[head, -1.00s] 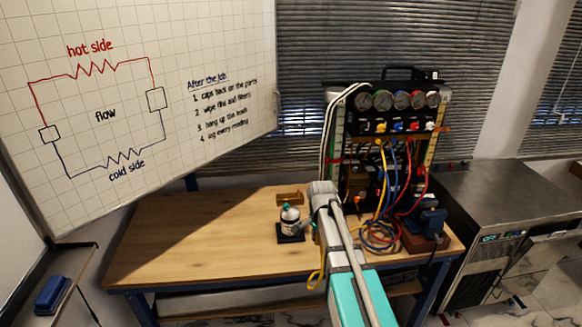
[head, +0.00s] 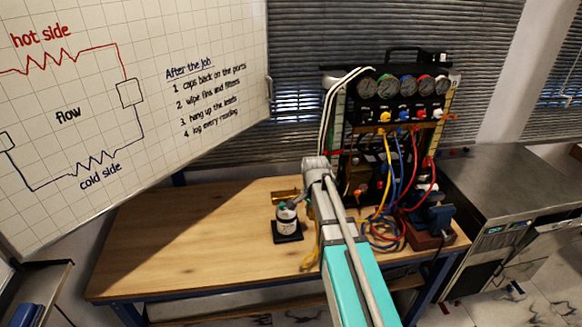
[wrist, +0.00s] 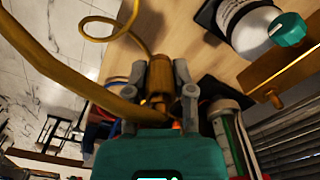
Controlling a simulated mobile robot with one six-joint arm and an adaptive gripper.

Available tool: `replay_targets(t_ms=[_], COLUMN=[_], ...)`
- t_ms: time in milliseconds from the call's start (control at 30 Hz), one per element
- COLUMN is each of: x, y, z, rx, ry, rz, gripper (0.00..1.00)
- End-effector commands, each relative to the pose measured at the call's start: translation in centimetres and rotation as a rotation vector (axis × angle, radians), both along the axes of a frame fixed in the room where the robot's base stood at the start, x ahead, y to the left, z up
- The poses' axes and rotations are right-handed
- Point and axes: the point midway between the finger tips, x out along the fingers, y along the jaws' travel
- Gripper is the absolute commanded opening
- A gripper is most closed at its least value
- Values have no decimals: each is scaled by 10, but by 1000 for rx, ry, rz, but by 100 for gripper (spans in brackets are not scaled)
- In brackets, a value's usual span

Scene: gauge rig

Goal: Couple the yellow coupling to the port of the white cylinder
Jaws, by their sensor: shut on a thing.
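The white cylinder (head: 287,222) stands upright on a black square base (head: 287,239) on the bench. It has a teal knob on top, and in the wrist view it (wrist: 238,28) is at the upper right with the knob (wrist: 287,29) towards the right edge. My gripper (wrist: 160,84) is shut on the yellow coupling (wrist: 159,78), a brass-yellow piece between the two grey fingers. A yellow hose (wrist: 95,92) loops around it. The coupling is apart from the cylinder in the wrist view. Which part is the port I cannot tell. My arm hides the coupling in the head view.
A brass bracket (wrist: 285,72) stands close beside the cylinder. To the right, a gauge rig (head: 398,110) carries coloured hoses, with loose hose coils (head: 382,234) before it. The wooden bench (head: 190,250) is clear on the left. A steel unit (head: 510,190) stands farther right.

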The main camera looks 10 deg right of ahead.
Motion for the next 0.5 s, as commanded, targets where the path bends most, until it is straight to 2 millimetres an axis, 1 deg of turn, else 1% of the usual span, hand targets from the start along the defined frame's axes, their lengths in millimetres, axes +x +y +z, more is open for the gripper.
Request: replay_targets(t_ms=[200,500], x=[0,4], y=[9,16], z=[0,3], rx=[0,0], ry=[0,0], rz=[15,26], gripper=[0,0])
